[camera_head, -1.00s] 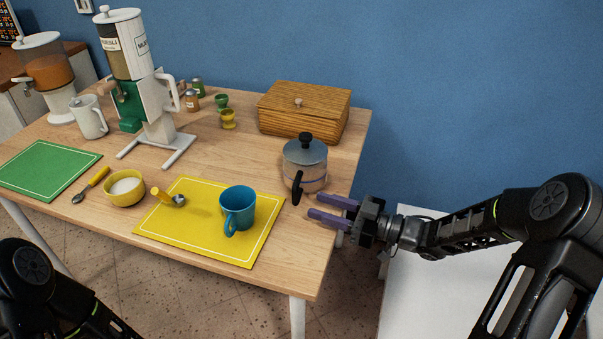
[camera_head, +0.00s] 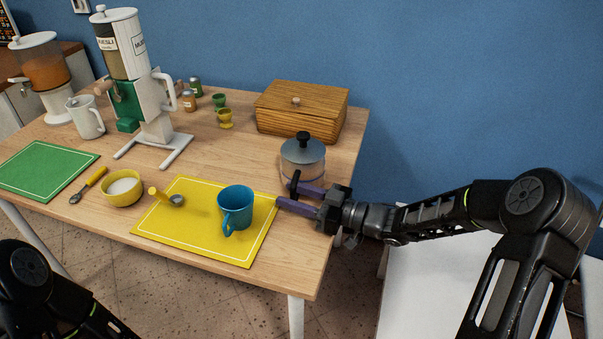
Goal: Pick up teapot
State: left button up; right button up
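The teapot (camera_head: 303,157) is a squat grey metal pot with a black lid knob. It stands upright on the table near the right edge, and its black handle (camera_head: 294,182) points toward the front. My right gripper (camera_head: 288,194) is open, its two purple fingers apart and pointing left. The upper finger is right by the handle, and the lower finger is in front of it. I cannot tell whether a finger touches the handle. My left arm shows at the lower left, but its gripper is out of view.
A blue mug (camera_head: 236,207) stands on the yellow mat (camera_head: 190,236), just left of my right fingers. A wooden box (camera_head: 302,112) is behind the teapot. A yellow bowl (camera_head: 122,190), a cereal dispenser (camera_head: 153,98) and a white pitcher (camera_head: 87,118) are farther left.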

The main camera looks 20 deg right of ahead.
jog(key=shift+c, duration=0.6)
grip_shut()
dwell(1.1)
jog(key=shift+w+a+r, duration=0.1)
